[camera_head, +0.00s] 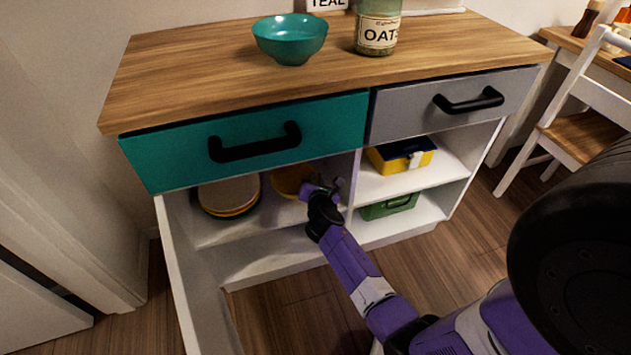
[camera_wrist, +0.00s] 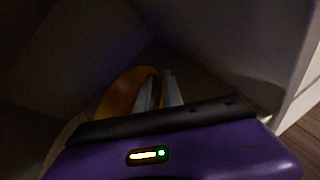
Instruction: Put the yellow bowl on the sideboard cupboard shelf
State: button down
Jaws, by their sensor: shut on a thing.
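The yellow bowl (camera_head: 287,180) is inside the left bay of the sideboard (camera_head: 137,60), at the upper shelf (camera_head: 222,232) under the teal drawer. My gripper (camera_head: 335,188) reaches into this bay and is shut on the bowl's near rim. In the wrist view, the bowl (camera_wrist: 120,94) shows orange in dim light beside my gripper's fingers (camera_wrist: 158,90). The fingers hide part of the bowl. I cannot tell whether its base touches the shelf.
A stack of plates (camera_head: 229,192) stands left of the bowl. The white divider (camera_head: 354,180) is close on the right. The open cupboard door (camera_head: 200,285) hangs at the left. A teal bowl (camera_head: 290,38) and an oats jar (camera_head: 377,28) stand on top.

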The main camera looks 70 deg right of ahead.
jog(key=c, duration=1.4)
grip_release()
jog(key=shift+c, duration=0.2)
